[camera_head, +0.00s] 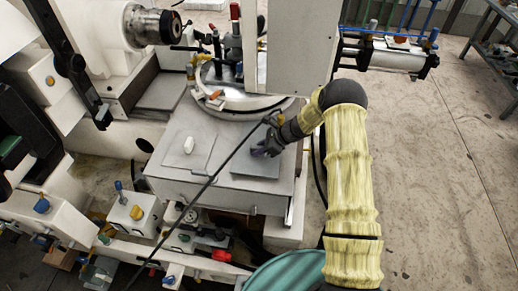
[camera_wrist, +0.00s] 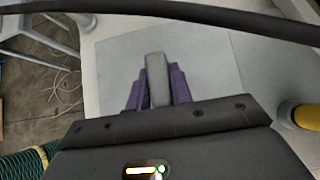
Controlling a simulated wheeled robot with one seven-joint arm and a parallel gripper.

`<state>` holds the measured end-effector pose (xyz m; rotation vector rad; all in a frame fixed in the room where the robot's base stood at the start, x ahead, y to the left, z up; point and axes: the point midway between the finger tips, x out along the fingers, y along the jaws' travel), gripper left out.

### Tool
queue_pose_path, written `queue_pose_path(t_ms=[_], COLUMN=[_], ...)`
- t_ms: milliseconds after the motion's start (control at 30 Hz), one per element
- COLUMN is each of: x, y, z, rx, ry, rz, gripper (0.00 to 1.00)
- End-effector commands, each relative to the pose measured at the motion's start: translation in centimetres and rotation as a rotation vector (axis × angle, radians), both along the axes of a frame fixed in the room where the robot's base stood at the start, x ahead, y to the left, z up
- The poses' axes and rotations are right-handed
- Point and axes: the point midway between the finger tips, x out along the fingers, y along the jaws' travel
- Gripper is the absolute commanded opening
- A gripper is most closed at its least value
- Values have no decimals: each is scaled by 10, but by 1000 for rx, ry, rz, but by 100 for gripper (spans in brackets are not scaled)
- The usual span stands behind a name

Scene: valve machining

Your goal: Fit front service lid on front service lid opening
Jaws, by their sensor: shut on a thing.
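The front service lid appears to be the flat grey square plate (camera_head: 255,168) on the right part of the white machine top. It also shows in the wrist view (camera_wrist: 212,62) as a pale grey plate with an upright grey grip block (camera_wrist: 157,82). My gripper (camera_head: 267,148) is over the plate, its purple fingers (camera_wrist: 157,92) shut on both sides of that block. The plate looks roughly level and close to the top surface. The front service lid opening is not visible, perhaps covered by the plate. I cannot tell whether the plate is seated or slightly raised.
A pale plate with a white block (camera_head: 189,145) lies left on the machine top (camera_head: 170,178). A round ring fixture (camera_head: 240,100) stands behind, beneath a white column (camera_head: 298,45). A black cable (camera_head: 215,178) crosses the view. Open floor (camera_head: 440,150) lies to the right.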

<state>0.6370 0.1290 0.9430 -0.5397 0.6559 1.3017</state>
Motion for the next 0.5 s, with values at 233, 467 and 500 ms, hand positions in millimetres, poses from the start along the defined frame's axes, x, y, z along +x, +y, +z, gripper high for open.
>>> queue_pose_path(t_ms=[233,467,500], x=[0,0,0], y=[0,0,0], z=[-5,-10,-11], rx=[1,1,1], ry=[-1,-1,-1], rz=[1,1,1], gripper=[0,0,0])
